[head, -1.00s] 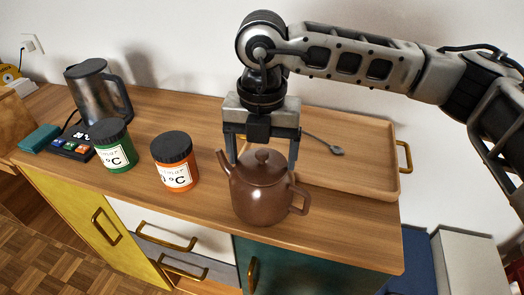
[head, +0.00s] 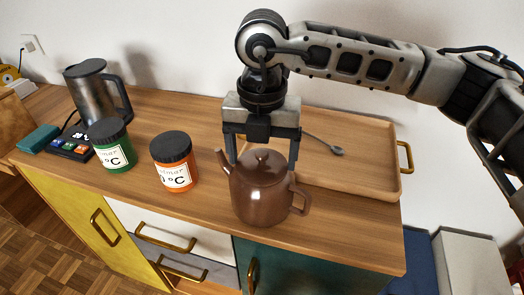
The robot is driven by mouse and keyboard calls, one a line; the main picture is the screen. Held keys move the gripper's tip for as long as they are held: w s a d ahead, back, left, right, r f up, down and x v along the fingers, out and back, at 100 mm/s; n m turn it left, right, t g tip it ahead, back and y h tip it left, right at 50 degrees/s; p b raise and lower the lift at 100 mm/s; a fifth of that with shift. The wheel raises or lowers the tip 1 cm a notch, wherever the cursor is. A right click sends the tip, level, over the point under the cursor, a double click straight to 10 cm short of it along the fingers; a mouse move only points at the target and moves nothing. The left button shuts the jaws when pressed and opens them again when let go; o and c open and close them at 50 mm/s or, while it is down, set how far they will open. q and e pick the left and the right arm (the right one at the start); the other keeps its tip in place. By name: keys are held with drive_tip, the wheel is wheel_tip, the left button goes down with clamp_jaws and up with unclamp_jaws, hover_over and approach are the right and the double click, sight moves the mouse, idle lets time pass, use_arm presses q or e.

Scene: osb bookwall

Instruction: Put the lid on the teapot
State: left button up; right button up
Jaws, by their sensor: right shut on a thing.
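The brown teapot (head: 262,202) stands upright near the counter's front edge, spout to the left and handle to the right. The brown lid (head: 264,166), with a round knob, shows at the teapot's top opening. I cannot tell whether it is fully seated. My right gripper (head: 263,160) points down over the teapot. Its two fingers are at the left and right of the lid, shut on it; their tips are partly hidden by the teapot. My left gripper is out of view.
A wooden tray (head: 372,177) with a spoon (head: 325,144) lies behind and to the right. An orange jar (head: 176,170), a green jar (head: 112,150), a kettle (head: 92,98), a small keypad device (head: 72,147) and a teal box (head: 39,138) stand left. Bare counter lies between orange jar and teapot.

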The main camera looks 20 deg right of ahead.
drive_tip(key=shift+f, duration=0.1)
idle(0.3)
drive_tip(key=shift+b, duration=0.3)
clamp_jaws()
drive_tip(key=shift+s+f, duration=0.1)
